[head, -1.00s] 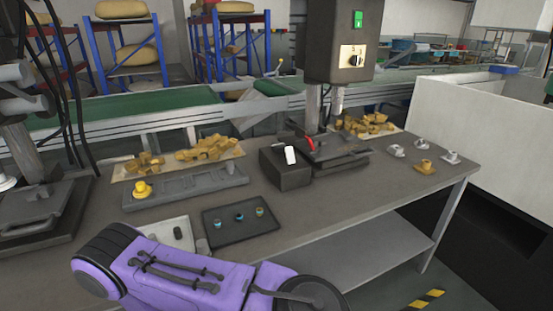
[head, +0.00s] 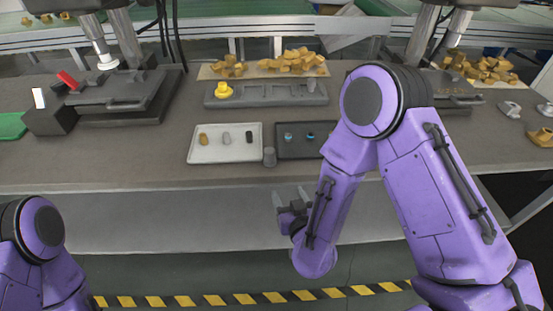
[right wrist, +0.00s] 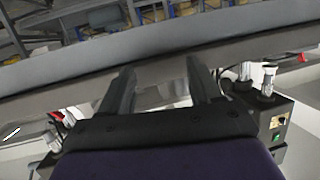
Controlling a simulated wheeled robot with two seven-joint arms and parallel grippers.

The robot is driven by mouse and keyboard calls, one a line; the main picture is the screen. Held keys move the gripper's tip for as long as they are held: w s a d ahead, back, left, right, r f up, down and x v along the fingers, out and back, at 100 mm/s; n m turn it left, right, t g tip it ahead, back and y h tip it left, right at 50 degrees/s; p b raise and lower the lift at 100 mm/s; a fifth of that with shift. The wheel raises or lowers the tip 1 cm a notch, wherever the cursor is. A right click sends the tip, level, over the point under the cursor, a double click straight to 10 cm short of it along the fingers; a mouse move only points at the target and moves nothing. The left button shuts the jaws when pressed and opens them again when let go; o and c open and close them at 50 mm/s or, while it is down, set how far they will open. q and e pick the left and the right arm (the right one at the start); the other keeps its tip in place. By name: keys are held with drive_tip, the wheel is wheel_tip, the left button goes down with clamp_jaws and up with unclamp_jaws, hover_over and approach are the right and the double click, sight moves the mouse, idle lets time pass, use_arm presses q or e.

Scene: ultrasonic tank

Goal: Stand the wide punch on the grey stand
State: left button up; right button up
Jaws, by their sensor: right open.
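A white tray (head: 193,154) on the table holds a gold piece (head: 203,139), a pale grey piece (head: 226,137) and a dark piece (head: 249,137). I cannot tell which piece is the wide punch. A small grey cylinder (head: 269,157) stands at the tray's front right corner. A long grey fixture (head: 266,96) with a yellow knob-like part (head: 223,90) lies behind; I cannot tell which grey thing is the stand. My right gripper (head: 290,199) is open and empty in front of the table edge. In the right wrist view its fingers (right wrist: 160,82) are apart. My left gripper is out of view.
A dark tray (head: 290,154) with small blue-topped pieces sits right of the white tray, partly behind my right arm. Presses stand left and right. Gold scraps (head: 300,62) lie at the back. The table front left of the white tray is clear.

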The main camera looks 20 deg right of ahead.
sight(271, 154)
drive_tip(key=w+a+r+t, duration=0.2)
drive_tip(key=w+r+t, duration=0.15)
drive_tip(key=r, duration=0.45)
drive_tip(key=shift+n+g, duration=0.25)
drive_tip(key=shift+n, duration=0.05)
drive_tip(key=w+p, duration=0.1)
drive_tip(key=w, duration=0.2)
drive_tip(key=w+p, duration=0.1)
drive_tip(key=w, duration=0.5)
drive_tip(key=shift+w+d+f+p, duration=0.2)
drive_tip(key=shift+d+f+p, duration=0.1)
drive_tip(key=shift+d+p, duration=0.1)
drive_tip(key=shift+w+f, duration=0.15)
drive_tip(key=shift+w, duration=0.2)
drive_tip(key=c, duration=0.3)
clamp_jaws()
